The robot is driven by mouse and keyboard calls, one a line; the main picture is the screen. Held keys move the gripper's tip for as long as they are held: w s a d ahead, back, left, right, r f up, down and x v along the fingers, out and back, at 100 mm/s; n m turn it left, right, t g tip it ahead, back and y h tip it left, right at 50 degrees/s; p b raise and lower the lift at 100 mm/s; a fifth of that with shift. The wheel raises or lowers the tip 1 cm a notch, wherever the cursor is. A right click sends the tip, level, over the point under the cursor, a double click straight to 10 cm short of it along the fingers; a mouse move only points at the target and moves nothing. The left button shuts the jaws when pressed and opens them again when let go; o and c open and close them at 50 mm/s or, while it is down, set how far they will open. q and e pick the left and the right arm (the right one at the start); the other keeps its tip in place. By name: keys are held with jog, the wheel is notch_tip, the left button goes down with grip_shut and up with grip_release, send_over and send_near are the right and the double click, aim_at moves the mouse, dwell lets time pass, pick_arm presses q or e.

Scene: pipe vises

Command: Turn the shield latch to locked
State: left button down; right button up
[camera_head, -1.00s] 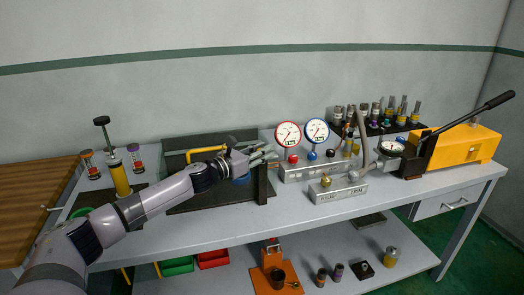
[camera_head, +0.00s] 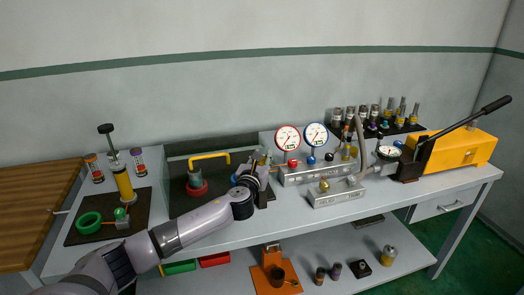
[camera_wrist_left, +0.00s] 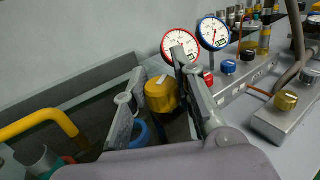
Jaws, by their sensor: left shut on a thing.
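The latch is a yellow knob (camera_wrist_left: 162,93) with a pale line across its top, seen in the left wrist view. It sits at the right end of the dark shield area (camera_head: 180,168), close to the black post. My left gripper (camera_wrist_left: 160,88) has one finger on each side of the knob and is shut on it. In the head view my left gripper (camera_head: 260,160) comes down over this spot, and the knob is mostly hidden. A blue ring (camera_wrist_left: 141,133) shows below the knob between the fingers. A yellow handle (camera_head: 208,158) stands to the left. My right gripper is not in view.
The red-rimmed gauge (camera_head: 288,138) and blue-rimmed gauge (camera_head: 316,134) stand close to the right of my gripper. A grey manifold block (camera_head: 315,172) and a relief block (camera_head: 335,194) lie there too. A yellow pump (camera_head: 462,152) is at far right.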

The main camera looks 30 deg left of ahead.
pick_arm(q)
jog(key=n+g+y+p, duration=0.1)
jog(key=n+g+y, duration=0.1)
jog(key=n+y, duration=0.1)
jog(key=shift+d+r+y, duration=0.1)
jog(key=shift+d+y, duration=0.05)
jog(key=shift+y, duration=0.45)
jog(key=n+g+y, duration=0.2)
jog(key=g+y, duration=0.1)
jog(key=shift+n+p, duration=0.35)
jog(key=shift+n, duration=0.05)
jog(key=n+g+y, duration=0.1)
jog(key=n+g+y+b, duration=0.1)
jog(key=g, duration=0.1)
jog(key=shift+f+y, duration=0.2)
jog(key=shift+y, duration=0.1)
jog(key=shift+r+n+g+y+b, duration=0.1)
jog(key=shift+n+g+y+b, duration=0.8)
jog(key=shift+n+g+b, duration=1)
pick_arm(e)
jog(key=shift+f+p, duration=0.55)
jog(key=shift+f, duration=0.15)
pick_arm(q)
jog(key=shift+g, duration=0.4)
jog(key=c, duration=1.3)
grip_release()
jog(key=shift+a, duration=0.2)
